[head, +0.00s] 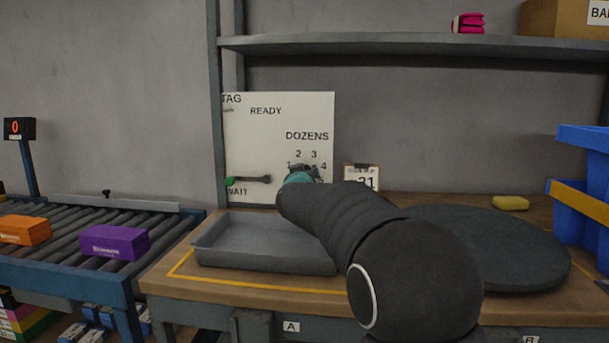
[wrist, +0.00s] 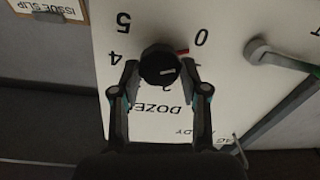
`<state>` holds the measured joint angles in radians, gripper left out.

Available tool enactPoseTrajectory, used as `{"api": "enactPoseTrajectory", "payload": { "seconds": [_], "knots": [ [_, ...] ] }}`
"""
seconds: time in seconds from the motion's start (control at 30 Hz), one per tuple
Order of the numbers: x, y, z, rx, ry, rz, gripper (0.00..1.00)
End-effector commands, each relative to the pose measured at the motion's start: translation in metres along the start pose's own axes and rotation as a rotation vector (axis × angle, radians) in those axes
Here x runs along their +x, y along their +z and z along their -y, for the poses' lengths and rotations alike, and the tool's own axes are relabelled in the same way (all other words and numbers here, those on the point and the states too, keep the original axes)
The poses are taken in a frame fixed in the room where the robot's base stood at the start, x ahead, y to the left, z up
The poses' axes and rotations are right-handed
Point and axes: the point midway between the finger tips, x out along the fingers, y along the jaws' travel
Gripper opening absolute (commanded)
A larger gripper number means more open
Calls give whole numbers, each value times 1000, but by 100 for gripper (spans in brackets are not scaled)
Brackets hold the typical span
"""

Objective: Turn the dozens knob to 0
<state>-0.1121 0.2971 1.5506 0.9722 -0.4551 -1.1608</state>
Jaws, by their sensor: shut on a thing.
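The dozens knob (wrist: 160,66) is a round black dial on the white board (head: 262,138). In the wrist view, which shows the board upside down, its red pointer (wrist: 183,52) points roughly toward the printed 0 (wrist: 201,38). A short pale mark shows on the knob's face. My gripper (wrist: 161,78) is shut on the knob, one finger on each side. In the head view my gripper (head: 303,172) is at the dial under the DOZENS label (head: 307,136), and my arm hides most of the knob and some numbers.
A green-tipped lever (head: 250,180) on the board sits near WAIT, close left of the dial. An issue slip clipboard (head: 362,177) stands to the right. Below are a grey tray (head: 215,257) and a dark round turntable (head: 520,255). A shelf (head: 400,42) runs above.

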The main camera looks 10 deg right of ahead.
Motion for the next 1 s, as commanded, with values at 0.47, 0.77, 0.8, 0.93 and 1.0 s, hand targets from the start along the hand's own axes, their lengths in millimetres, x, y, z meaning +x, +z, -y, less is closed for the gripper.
{"api": "enactPoseTrajectory", "payload": {
  "seconds": [0.47, 0.77, 0.8, 0.93, 1.0],
  "knots": [
    [0, 1, 1, -209, -2, 13, 10],
    [0, 1, 1, -228, -2, 15, 10],
    [0, 1, 1, -228, -2, 15, 10],
    [0, 1, 1, -228, -2, 15, 10],
    [0, 1, 1, -228, -2, 14, 50]
  ]
}}
